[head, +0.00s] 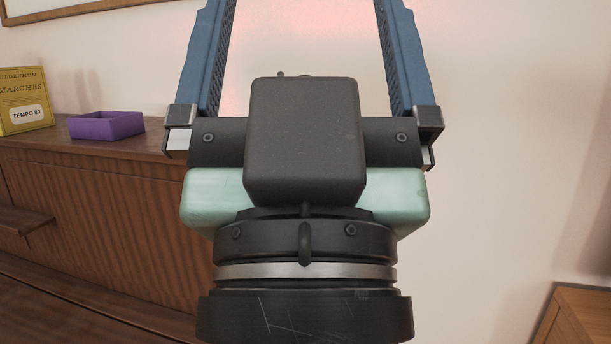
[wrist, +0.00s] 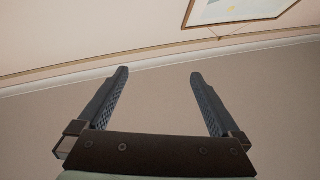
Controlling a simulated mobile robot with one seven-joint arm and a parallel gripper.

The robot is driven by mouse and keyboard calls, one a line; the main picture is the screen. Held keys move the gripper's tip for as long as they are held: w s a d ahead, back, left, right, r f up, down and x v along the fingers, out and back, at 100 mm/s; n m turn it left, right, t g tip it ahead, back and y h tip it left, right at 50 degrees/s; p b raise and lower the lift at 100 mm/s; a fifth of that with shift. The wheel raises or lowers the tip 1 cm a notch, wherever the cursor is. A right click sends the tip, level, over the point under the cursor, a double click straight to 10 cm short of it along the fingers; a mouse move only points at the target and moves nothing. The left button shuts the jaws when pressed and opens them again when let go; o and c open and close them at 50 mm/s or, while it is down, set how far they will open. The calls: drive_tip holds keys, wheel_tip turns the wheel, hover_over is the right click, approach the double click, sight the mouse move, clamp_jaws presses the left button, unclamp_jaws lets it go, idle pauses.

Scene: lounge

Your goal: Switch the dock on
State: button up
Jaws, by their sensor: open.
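My gripper (head: 305,30) fills the middle of the head view, its two blue fingers wide apart and pointing up, with their tips cut off by the top edge. It also shows in the wrist view (wrist: 159,75), open, with nothing between the fingers. I see no dock in either view. A faint reddish glow lies on the wall between and beside the fingers in the head view. My gripper and wrist hide the middle of the scene, including part of the wooden cabinet.
A wooden cabinet (head: 110,205) stands at left, bearing a purple open box (head: 106,126) and a yellow box (head: 24,100). Another wooden piece (head: 580,318) shows at lower right. A framed picture (wrist: 235,10) hangs on the wall in the wrist view.

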wheel_tip(320, 180, up, 13)
drive_tip(key=p, duration=1)
drive_tip(key=shift+p, duration=0.3)
